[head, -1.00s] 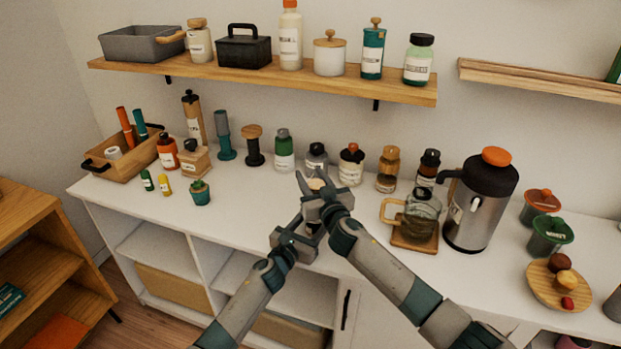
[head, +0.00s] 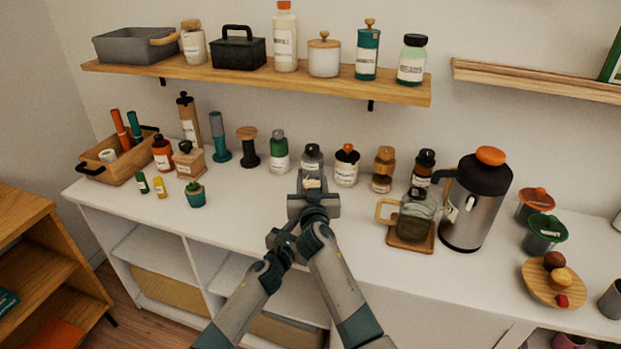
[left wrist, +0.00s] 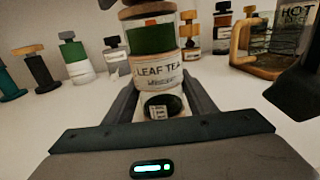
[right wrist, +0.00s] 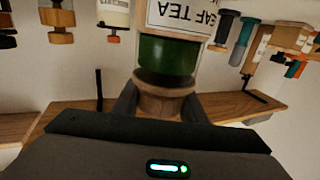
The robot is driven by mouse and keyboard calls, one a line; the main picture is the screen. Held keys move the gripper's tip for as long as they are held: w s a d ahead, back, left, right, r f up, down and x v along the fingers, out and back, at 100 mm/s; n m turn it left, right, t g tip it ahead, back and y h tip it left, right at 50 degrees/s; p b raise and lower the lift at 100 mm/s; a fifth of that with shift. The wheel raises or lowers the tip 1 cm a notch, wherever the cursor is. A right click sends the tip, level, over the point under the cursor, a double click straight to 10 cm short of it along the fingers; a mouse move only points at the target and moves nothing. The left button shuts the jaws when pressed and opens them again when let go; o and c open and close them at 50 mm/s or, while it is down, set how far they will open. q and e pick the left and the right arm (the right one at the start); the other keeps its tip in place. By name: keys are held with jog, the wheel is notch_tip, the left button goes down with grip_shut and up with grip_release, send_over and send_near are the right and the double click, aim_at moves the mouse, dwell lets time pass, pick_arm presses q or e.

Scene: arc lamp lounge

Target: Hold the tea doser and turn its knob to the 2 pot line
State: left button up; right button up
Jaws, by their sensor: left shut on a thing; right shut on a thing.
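In the head view my right gripper (head: 313,188) hides most of the doser and much of my left gripper (head: 282,238). No pot line is readable.
Several jars stand behind on the white counter (head: 255,200). A glass pitcher (head: 417,215) on a wooden coaster and a steel dispenser (head: 472,205) stand to the right. A wooden shelf (head: 270,78) runs above.

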jog(key=shift+r, duration=0.15)
jog(key=o, duration=1.1)
jog(key=shift+c, duration=0.2)
notch_tip(320, 180, up, 10)
